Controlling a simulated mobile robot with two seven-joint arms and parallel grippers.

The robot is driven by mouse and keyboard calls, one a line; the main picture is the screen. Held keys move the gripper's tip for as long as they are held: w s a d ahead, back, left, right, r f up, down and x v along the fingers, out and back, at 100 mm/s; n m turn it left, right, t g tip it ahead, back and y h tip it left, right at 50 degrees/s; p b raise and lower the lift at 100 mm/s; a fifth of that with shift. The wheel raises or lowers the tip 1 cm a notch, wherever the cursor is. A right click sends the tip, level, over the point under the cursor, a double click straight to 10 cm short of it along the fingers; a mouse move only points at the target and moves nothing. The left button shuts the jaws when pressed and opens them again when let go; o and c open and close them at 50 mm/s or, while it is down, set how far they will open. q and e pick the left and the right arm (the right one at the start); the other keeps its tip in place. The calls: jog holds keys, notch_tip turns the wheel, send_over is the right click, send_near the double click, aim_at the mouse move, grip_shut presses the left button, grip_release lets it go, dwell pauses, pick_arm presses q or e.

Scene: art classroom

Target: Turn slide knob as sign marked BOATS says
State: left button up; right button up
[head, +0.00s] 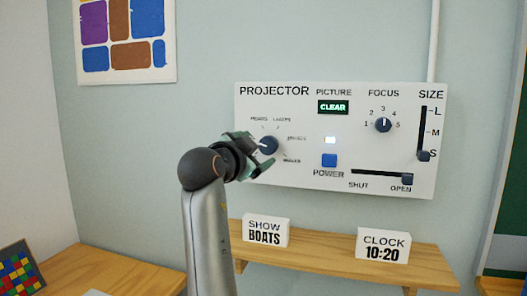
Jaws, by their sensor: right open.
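The slide knob (269,145) is a dark round dial on the left of the white projector panel (290,178). Small labels ring it, too blurred to read surely. Its pale mark seems to point left; my gripper partly covers that side. My right gripper (263,157) is open at the knob, with its fingers around or just in front of it; I cannot tell whether they touch. A white sign (266,231) reading SHOW BOATS stands on the wooden shelf (325,262) below. My left gripper is out of view.
The panel also has a green CLEAR display (333,107), a focus knob (383,124), a size slider (424,155), a blue power button (329,160) and a shut/open slider (407,179). A CLOCK 10:20 sign (383,246) stands on the shelf's right.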

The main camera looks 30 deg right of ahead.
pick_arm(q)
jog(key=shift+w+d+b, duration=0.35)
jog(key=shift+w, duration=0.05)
pick_arm(e)
jog(key=v, duration=0.5)
jog(key=shift+s+a, duration=0.1)
jog(key=shift+a, duration=0.1)
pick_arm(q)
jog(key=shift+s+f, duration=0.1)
